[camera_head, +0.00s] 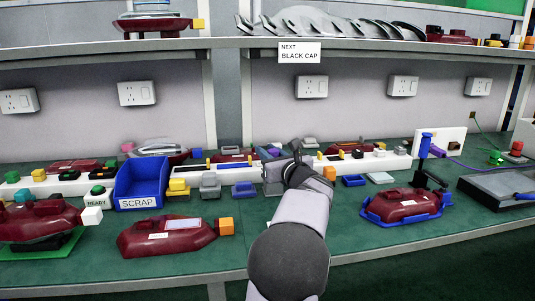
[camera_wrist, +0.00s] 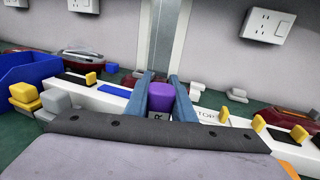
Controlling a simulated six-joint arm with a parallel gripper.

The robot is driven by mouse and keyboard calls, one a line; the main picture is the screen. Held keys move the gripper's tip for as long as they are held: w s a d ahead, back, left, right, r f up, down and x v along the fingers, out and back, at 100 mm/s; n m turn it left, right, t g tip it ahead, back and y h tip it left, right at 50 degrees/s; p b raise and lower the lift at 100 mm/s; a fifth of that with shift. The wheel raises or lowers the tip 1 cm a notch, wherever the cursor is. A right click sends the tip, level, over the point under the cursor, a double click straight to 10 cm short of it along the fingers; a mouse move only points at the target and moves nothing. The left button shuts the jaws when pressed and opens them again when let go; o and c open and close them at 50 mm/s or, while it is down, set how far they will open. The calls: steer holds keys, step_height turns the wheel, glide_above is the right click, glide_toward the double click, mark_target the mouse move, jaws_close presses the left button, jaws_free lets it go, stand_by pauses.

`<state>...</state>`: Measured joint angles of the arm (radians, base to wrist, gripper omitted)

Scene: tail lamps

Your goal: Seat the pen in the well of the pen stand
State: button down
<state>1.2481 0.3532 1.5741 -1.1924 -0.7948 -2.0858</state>
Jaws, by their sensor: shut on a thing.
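My gripper (camera_head: 296,158) is low over the white rail behind the near work area. In the wrist view its two blue-grey fingers (camera_wrist: 161,84) stand either side of a purple blocky piece (camera_wrist: 158,96) and are shut on it. Whether this piece is part of the pen is unclear; no pen shape shows plainly. The wrist hides what lies under it. I cannot clearly pick out the pen stand or its well. An upright blue-handled item (camera_head: 426,146) stands at the right on a dark support.
The white rail (camera_wrist: 112,98) bears several coloured blocks. A blue SCRAP bin (camera_head: 140,185) stands left. Dark red lamps (camera_head: 168,236) lie at the front; one sits in a blue cradle (camera_head: 370,213) at the right. A shelf (camera_head: 120,42) runs above.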

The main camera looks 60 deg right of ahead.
steer(key=shift+f, duration=0.2)
steer(key=shift+f+b, duration=0.35)
steer(key=shift+b, duration=0.3)
steer(key=shift+f+b, duration=0.55)
steer(key=shift+b, duration=0.05)
steer(key=c, duration=1.4)
jaws_free()
steer(key=shift+r, duration=0.1)
steer(key=shift+c, duration=0.2)
steer(key=shift+v, duration=3.65)
